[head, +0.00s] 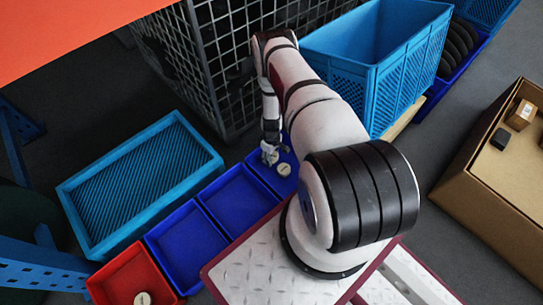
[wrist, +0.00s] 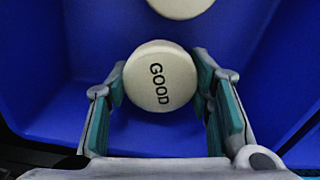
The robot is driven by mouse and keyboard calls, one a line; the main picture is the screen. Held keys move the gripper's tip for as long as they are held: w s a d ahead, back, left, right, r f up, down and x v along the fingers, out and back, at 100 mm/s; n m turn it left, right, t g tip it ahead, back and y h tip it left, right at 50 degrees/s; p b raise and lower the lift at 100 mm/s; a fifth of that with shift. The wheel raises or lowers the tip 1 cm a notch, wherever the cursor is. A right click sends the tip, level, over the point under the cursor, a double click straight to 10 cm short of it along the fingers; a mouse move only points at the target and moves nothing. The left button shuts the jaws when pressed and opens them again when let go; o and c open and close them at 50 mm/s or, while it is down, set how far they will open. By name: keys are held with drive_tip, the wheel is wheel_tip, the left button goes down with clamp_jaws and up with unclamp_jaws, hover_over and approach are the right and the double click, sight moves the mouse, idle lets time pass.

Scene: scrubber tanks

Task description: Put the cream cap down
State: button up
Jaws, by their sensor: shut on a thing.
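My gripper (wrist: 163,100) is shut on a round cream cap (wrist: 161,80) with "GOOD" printed on its face. The teal finger pads press on its left and right sides. In the head view my gripper (head: 270,156) is over the far blue bin (head: 258,170), at its upper part. A second cream cap (wrist: 180,5) lies in the same bin, just ahead of the held cap and apart from it, partly cut off by the wrist view's top edge. Whether the held cap touches the bin floor, I cannot tell.
Two more blue bins (head: 233,199) and a red bin (head: 128,277) holding a cream cap (head: 143,298) continue the row toward the lower left. A light-blue crate (head: 140,185) lies left of them. A wire cage (head: 235,60) and tall blue crate (head: 385,60) stand behind.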

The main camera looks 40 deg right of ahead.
drive_tip(key=shift+f, duration=0.1)
drive_tip(key=o, duration=0.9)
drive_tip(key=shift+r+p, duration=0.55)
drive_tip(key=shift+p, duration=0.05)
wheel_tip(320, 180, up, 12)
drive_tip(key=p, duration=0.4)
drive_tip(key=shift+r+p, duration=0.1)
drive_tip(key=shift+p, duration=0.25)
